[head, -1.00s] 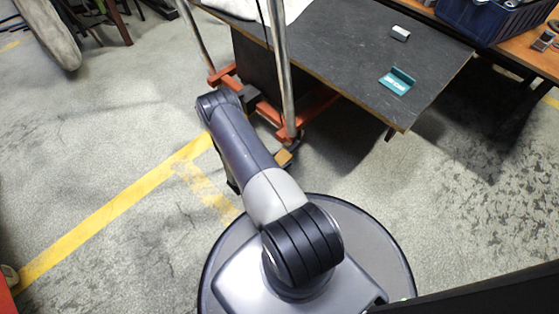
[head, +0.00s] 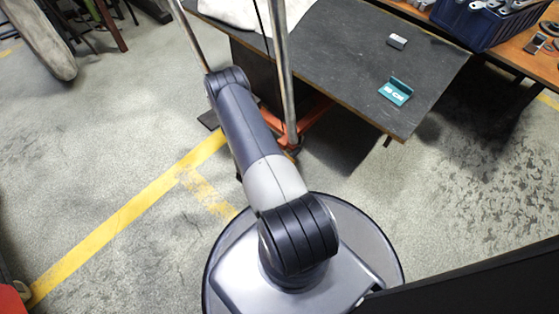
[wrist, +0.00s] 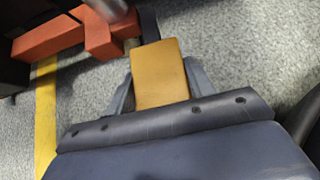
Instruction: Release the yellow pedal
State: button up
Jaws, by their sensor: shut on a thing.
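The yellow pedal (wrist: 160,76) is a flat ochre block in the wrist view, attached near a dark bar and orange frame parts. My gripper (wrist: 160,66) has one grey finger on each side of the pedal and is shut on it. Its fingertips reach along the pedal's sides. In the head view my arm covers the gripper, and I cannot make out the pedal clearly there.
An orange frame (head: 312,122) with upright metal posts (head: 282,75) stands beside a dark-topped table (head: 345,55). A teal bracket (head: 396,91) and a small grey piece (head: 397,41) lie on the table. A blue crate (head: 485,20) stands at upper right.

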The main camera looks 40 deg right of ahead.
jog(key=shift+d+r+y+p, duration=0.2)
jog(key=shift+r+y+p, duration=0.25)
jog(key=shift+r+y, duration=0.45)
jog(key=o, duration=1.4)
jog(key=shift+a, duration=0.1)
jog(key=p+v, duration=0.3)
jog(key=v, duration=0.7)
jog(key=shift+a+r+p, duration=0.15)
jog(key=shift+r+p, duration=0.15)
